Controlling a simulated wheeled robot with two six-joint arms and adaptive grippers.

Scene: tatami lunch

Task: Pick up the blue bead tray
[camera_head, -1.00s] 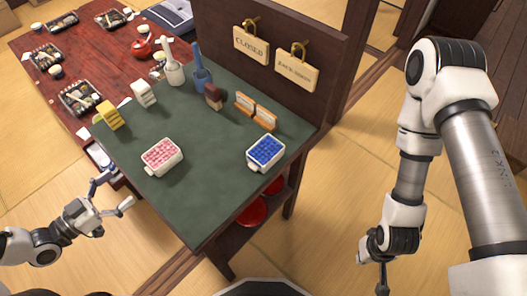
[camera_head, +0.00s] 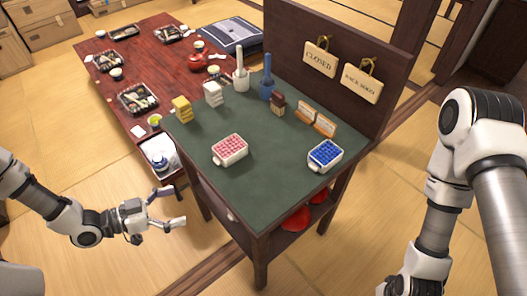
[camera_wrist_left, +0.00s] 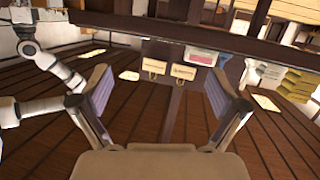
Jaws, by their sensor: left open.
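The blue bead tray (camera_head: 325,155) is a small white tray filled with blue beads. It sits near the right front edge of the green-topped stand (camera_head: 255,190) in the head view. A similar tray with pink beads (camera_head: 230,148) sits to its left. My left gripper (camera_head: 178,207) is open and empty, left of the stand and apart from it. In the left wrist view its two fingers (camera_wrist_left: 160,95) are spread with nothing between them. My right arm comes in at the right; its gripper is out of the frame.
A yellow block stack (camera_head: 182,109), a white stack (camera_head: 213,94), two pots with upright handles, a brown block (camera_head: 277,103) and small wooden signs (camera_head: 315,119) stand on the green top. A dark back panel (camera_head: 340,50) with hanging signs rises behind. A low red table (camera_head: 130,75) holds lunch boxes.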

